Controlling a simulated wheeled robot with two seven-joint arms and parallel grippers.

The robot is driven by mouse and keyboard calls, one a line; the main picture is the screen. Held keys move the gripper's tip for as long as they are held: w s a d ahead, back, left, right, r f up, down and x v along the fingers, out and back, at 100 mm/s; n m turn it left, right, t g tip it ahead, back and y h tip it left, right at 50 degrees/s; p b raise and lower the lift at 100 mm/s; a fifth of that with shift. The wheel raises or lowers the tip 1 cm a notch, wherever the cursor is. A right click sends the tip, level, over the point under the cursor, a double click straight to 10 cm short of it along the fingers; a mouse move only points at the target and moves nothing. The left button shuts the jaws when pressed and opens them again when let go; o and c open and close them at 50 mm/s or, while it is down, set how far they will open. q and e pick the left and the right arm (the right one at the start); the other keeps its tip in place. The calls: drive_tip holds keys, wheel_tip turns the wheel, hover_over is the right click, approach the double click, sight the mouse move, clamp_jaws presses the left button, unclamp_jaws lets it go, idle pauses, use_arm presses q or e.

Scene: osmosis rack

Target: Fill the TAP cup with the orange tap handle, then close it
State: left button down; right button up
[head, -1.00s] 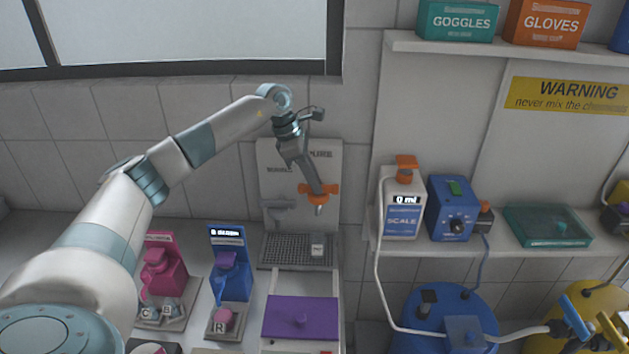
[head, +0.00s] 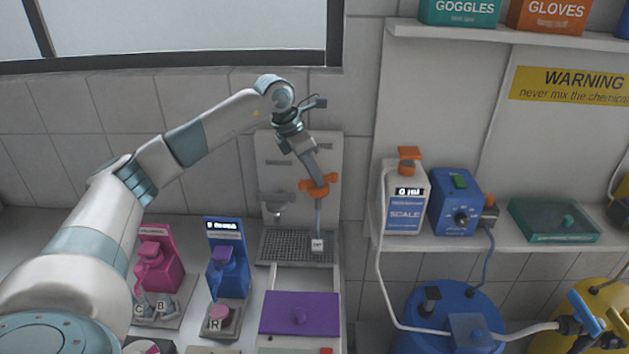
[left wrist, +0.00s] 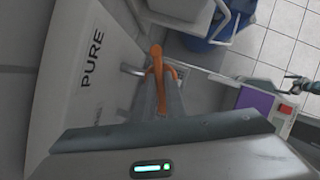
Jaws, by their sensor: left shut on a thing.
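My left gripper (head: 315,182) is shut on the orange tap handle (head: 328,178) on the upright panel. The handle also shows between the fingers in the left wrist view (left wrist: 157,62), beside a panel (left wrist: 92,90) lettered PURE. A thin bluish stream (head: 318,217) runs from below the orange handle to a small white cup (head: 317,245). The cup stands upright on the dark drip grate (head: 285,243); its lettering is too small to read for sure. The water level inside it cannot be seen.
A grey tap (head: 277,200) is to the left of the orange one. Pink (head: 157,265) and blue (head: 228,270) devices stand left of the purple lid (head: 298,313).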

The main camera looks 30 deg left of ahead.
use_arm(q)
drive_tip(key=n+y+b, duration=0.1)
drive_tip(key=n+b, duration=0.1)
drive_tip(key=n, duration=0.1)
drive_tip(key=shift+d+t, duration=0.15)
drive_tip(key=shift+t, duration=0.25)
drive_tip(key=shift+n+y+b, duration=0.3)
drive_tip(key=shift+n+b, duration=0.25)
drive_tip(key=shift+n, duration=0.35)
use_arm(e)
drive_tip(key=shift+f, duration=1.85)
use_arm(q)
drive_tip(key=shift+r, duration=0.1)
drive_tip(key=c, duration=1.8)
unclamp_jaws()
drive_tip(key=shift+s, duration=0.1)
use_arm(e)
drive_tip(key=shift+f, duration=0.1)
use_arm(q)
drive_tip(key=shift+r, duration=0.15)
drive_tip(key=b+v, duration=0.4)
drive_tip(key=v, duration=1.3)
use_arm(e)
drive_tip(key=w+a+f+t, duration=0.2)
drive_tip(key=w, duration=0.4)
drive_tip(key=shift+w+a+y, duration=0.3)
drive_tip(key=shift+w+a, duration=0.05)
drive_tip(key=shift+w, duration=0.05)
